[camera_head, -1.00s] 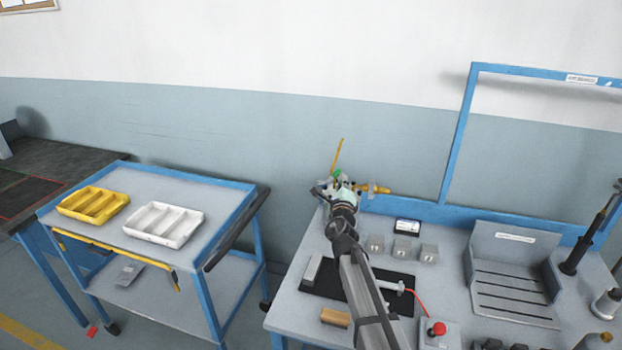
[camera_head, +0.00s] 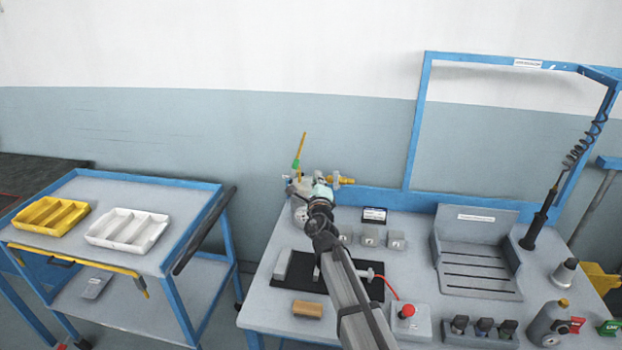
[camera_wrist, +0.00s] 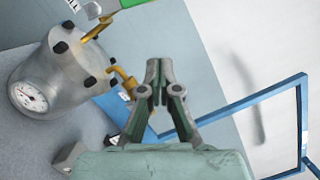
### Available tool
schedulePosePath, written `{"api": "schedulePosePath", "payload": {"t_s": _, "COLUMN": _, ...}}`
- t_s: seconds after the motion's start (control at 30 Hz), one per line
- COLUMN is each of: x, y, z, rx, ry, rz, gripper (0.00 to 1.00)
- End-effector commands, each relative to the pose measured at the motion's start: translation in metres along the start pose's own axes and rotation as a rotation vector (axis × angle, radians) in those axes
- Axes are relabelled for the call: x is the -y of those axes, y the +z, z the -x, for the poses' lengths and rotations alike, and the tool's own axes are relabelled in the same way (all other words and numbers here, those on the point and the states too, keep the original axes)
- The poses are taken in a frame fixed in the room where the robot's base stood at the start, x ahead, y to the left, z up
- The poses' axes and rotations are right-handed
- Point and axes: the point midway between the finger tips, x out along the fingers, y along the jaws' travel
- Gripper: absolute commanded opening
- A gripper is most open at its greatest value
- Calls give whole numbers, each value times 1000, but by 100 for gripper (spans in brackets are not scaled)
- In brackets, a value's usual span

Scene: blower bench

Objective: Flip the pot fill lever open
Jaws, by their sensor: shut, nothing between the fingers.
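The grey metal pot (camera_wrist: 62,72) with a round dial gauge (camera_wrist: 30,97) and black clamps fills the left of the wrist view. In the head view, the pot (camera_head: 299,208) is partly hidden behind my wrist. A green part (camera_wrist: 130,3) and a brass fitting (camera_wrist: 97,28) are on its top, cut by the frame edge. In the head view, a green sleeve (camera_head: 296,163) with a yellow rod (camera_head: 302,145) stands up from the pot; I cannot tell which part is the fill lever. My gripper (camera_wrist: 153,66) is shut and empty, apart from the pot, right of the brass fittings.
A brass valve (camera_head: 341,180) sticks out right of the pot. Small grey blocks (camera_head: 396,239), a black mat (camera_head: 305,278) and a red button (camera_head: 407,311) are on the bench. A blue frame (camera_head: 420,120) rises behind. A cart with white (camera_head: 127,228) and yellow (camera_head: 50,215) trays stands left.

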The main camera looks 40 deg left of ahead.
Motion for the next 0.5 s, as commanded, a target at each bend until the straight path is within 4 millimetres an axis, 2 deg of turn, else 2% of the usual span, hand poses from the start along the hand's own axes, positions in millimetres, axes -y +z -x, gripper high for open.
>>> {"api": "schedulePosePath", "payload": {"t_s": 0.03, "x": 1, "y": 0, "z": 18, "rx": 1, "ry": 0, "rz": 0, "gripper": 0}}
{"api": "schedulePosePath", "payload": {"t_s": 0.2, "x": 3, "y": 1, "z": 51, "rx": 1, "ry": 0, "rz": 1, "gripper": 0}}
{"api": "schedulePosePath", "payload": {"t_s": 0.33, "x": 4, "y": 1, "z": 69, "rx": 1, "ry": -1, "rz": 0, "gripper": 0}}
{"api": "schedulePosePath", "payload": {"t_s": 0.5, "x": 5, "y": 2, "z": 80, "rx": 0, "ry": -1, "rz": 0, "gripper": 0}}
